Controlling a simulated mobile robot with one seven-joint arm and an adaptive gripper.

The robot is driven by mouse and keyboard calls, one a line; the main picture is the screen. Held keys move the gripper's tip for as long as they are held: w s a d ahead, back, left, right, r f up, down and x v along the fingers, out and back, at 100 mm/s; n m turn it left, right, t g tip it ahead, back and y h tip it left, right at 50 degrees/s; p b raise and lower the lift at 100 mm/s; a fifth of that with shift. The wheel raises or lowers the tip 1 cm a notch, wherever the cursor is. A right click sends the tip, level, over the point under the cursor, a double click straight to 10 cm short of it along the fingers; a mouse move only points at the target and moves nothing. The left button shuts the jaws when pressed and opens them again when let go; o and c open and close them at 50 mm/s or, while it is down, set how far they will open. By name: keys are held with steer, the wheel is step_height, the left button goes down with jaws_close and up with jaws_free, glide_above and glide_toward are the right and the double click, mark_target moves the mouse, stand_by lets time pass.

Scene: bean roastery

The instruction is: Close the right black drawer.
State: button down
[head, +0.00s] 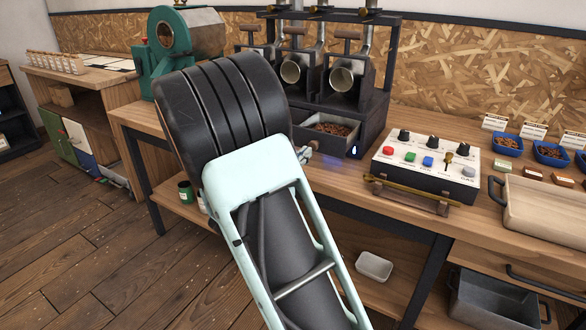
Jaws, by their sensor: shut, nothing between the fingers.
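The right black drawer (330,145) sits low in the black sample roaster (362,110). It is pulled out toward me, with brown beans (333,128) showing inside. My arm crosses the middle of the head view and hides the area left of this drawer, so I cannot see the left drawer. Only a small grey part of my gripper (304,156) shows past the arm, close to the drawer's front left corner. It is shut and holds nothing. I cannot tell whether it touches the drawer.
A control box (426,163) with coloured buttons stands right of the roaster, a brass sampling tool (415,194) before it. Farther right are a wooden tray (545,208) and blue bean dishes (507,145). A green machine (160,55) stands at the left. The left floor is clear.

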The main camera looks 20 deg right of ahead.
mark_target(327, 134)
steer(key=shift+w+d, duration=0.35)
steer(key=shift+d, duration=0.2)
steer(key=shift+w+d+r, duration=0.1)
steer(key=shift+w+d, duration=0.05)
steer(key=x, duration=1.2)
steer(key=shift+w+f, duration=0.15)
steer(key=shift+f, duration=0.2)
steer(key=shift+r, duration=0.1)
